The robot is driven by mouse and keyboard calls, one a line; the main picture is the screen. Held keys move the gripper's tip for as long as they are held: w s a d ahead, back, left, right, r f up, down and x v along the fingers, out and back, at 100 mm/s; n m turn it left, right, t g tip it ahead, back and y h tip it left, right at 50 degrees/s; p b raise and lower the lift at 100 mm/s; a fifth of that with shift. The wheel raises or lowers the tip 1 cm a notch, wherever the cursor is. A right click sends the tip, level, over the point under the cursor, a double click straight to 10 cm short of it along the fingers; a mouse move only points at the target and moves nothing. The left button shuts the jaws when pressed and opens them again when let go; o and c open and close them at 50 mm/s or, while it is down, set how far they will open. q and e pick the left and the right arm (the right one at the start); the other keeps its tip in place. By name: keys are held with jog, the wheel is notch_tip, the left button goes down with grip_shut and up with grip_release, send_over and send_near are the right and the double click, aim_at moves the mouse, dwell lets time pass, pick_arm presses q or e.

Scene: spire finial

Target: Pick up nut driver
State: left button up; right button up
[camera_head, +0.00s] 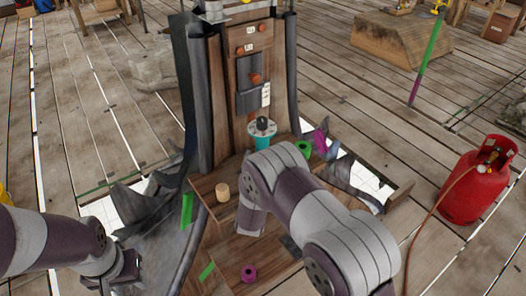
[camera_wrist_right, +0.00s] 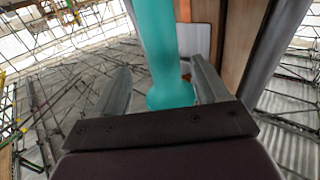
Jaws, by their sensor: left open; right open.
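An upright teal piece with a pale flange and dark knob (camera_head: 262,130) stands on the wooden structure in the head view. It may be the nut driver, but I cannot tell for sure. In the right wrist view a teal shaft with a wider end (camera_wrist_right: 160,45) lies between the fingers of my right gripper (camera_wrist_right: 160,66). These fingers are open, with one on each side of it. In the head view my right arm hides its own gripper. My left gripper (camera_head: 126,268) is at the lower left, open and apart from the teal piece.
The wooden structure (camera_head: 222,240) bears a tan cylinder (camera_head: 222,192), a green ring (camera_head: 304,149), a magenta ring (camera_head: 248,273) and green strips. Dark jagged sheets flank it. A red gas cylinder (camera_head: 474,190) stands right.

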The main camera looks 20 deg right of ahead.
jog(key=p+x, duration=0.1)
jog(key=x, duration=0.6)
jog(key=shift+w+a+f, duration=0.1)
jog(key=shift+w, duration=0.2)
jog(key=c, duration=1.2)
jog(key=shift+r, duration=0.2)
